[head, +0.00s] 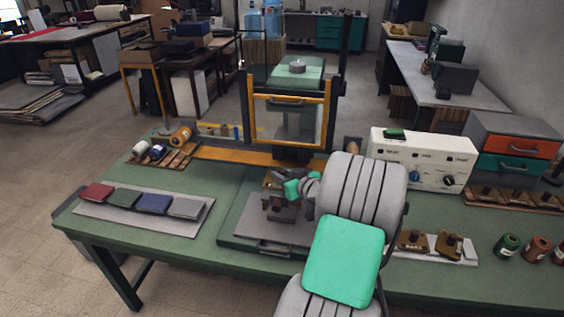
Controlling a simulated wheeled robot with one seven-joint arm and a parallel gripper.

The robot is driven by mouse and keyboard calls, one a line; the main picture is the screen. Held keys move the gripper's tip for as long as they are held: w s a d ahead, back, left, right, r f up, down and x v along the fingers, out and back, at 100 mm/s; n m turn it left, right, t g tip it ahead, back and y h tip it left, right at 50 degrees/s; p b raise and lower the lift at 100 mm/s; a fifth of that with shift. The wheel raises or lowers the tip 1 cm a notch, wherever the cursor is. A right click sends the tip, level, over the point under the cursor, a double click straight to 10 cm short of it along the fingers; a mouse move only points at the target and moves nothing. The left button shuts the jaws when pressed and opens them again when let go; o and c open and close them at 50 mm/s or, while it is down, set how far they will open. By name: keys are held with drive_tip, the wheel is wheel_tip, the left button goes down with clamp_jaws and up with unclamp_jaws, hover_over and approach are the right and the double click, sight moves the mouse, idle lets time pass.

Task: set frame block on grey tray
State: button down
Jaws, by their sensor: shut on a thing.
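My gripper (274,197) is small and partly hidden by my own arm, over the dark green press bed in the middle of the bench. It is shut on a small brown block, which I take for the frame block; its outline merges with the brown metal parts around it. I cannot tell whether it touches the bed. Two brass blocks with raised knobs, a left one (414,241) and a right one (449,245), stand on a pale grey tray (469,251) right of my arm. My arm hides part of that tray's left side.
A grey board (90,211) at left holds red, green, blue and grey covers. The press's yellow frame (289,98) stands behind my gripper. A white control box (424,156) is at back right. Spools (508,244) stand at far right. Bare green bench shows between board and press bed.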

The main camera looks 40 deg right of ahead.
drive_tip(key=shift+w+d+f+b, duration=0.2)
drive_tip(key=shift+f+b, duration=0.35)
drive_tip(key=shift+f, duration=0.3)
drive_tip(key=shift+w+d+f+b, duration=0.1)
drive_tip(key=shift+d+f+b, duration=0.05)
drive_tip(key=shift+f+b, duration=0.55)
drive_tip(key=shift+d+f+b, duration=0.15)
drive_tip(key=shift+f+b, duration=0.5)
drive_tip(key=shift+f, duration=0.05)
drive_tip(key=shift+w, duration=0.1)
drive_tip(key=shift+r, duration=0.1)
drive_tip(key=c, duration=1.5)
unclamp_jaws()
drive_tip(key=o, duration=0.4)
